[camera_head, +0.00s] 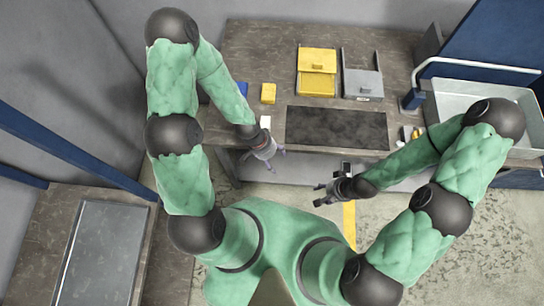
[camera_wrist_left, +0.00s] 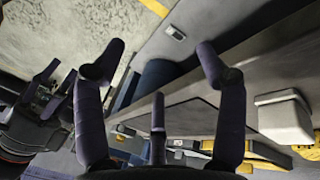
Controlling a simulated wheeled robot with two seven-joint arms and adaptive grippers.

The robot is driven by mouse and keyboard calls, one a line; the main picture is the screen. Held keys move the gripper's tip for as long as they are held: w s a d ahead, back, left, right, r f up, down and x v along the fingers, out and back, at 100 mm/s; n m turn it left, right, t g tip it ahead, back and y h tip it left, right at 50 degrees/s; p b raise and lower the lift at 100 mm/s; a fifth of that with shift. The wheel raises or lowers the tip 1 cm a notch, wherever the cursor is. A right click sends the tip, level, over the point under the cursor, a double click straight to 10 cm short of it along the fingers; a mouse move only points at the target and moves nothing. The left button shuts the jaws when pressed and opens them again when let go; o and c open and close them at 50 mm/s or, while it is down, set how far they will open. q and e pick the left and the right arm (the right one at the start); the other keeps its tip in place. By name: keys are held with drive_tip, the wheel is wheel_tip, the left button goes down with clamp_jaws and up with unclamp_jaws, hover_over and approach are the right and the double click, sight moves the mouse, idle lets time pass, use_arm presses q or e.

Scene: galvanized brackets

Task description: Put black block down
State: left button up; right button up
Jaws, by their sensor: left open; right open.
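I cannot make out a black block in either view. My left gripper (camera_head: 274,161) is open at the table's front edge, just below the white block (camera_head: 265,121). In the left wrist view its fingers (camera_wrist_left: 155,70) are spread with nothing between them, and the white block (camera_wrist_left: 285,117) lies on the table to their right. My right gripper (camera_head: 318,194) is open in front of the table, over the floor. It also shows dark at the left of the left wrist view (camera_wrist_left: 45,92). I see nothing held in it.
The table (camera_head: 265,50) holds a dark mat (camera_head: 335,128), a yellow block (camera_head: 268,92), a blue block (camera_head: 242,88), a yellow bin (camera_head: 317,60) and a grey bin (camera_head: 362,83). Small pieces (camera_head: 412,132) lie right of the mat. A metal basin (camera_head: 460,95) stands at right.

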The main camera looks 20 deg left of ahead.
use_arm(q)
drive_tip(key=s+d+f+n, duration=0.2)
drive_tip(key=s+n, duration=0.3)
drive_tip(key=s, duration=0.1)
drive_tip(key=shift+f, duration=0.2)
